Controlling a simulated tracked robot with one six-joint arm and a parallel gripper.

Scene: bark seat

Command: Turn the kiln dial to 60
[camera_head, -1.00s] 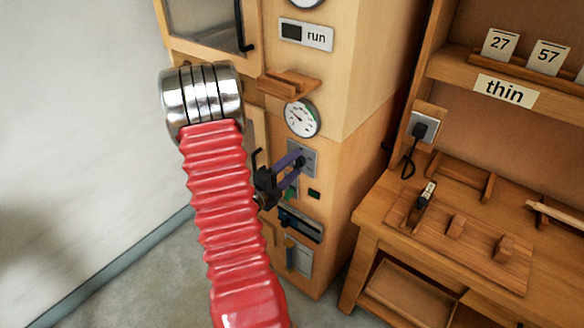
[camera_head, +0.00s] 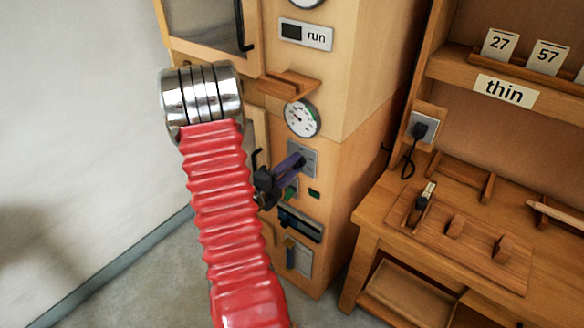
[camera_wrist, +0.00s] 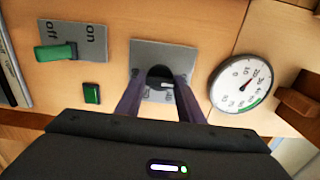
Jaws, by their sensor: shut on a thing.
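The kiln dial is a dark knob (camera_wrist: 160,75) on a grey plate (camera_wrist: 150,52) on the wooden kiln front. The plate also shows in the head view (camera_head: 309,154), below the round gauge. My gripper (camera_head: 299,160) reaches it from the left, and its two purple fingers (camera_wrist: 160,88) are shut on the knob, one on each side.
A green switch (camera_wrist: 55,52) on an on/off plate and a small green button (camera_wrist: 92,93) sit near the dial. A wooden ledge (camera_head: 289,83) juts out above the gauge. A wooden bench (camera_head: 450,230) with a plugged cable (camera_head: 409,160) stands to the right.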

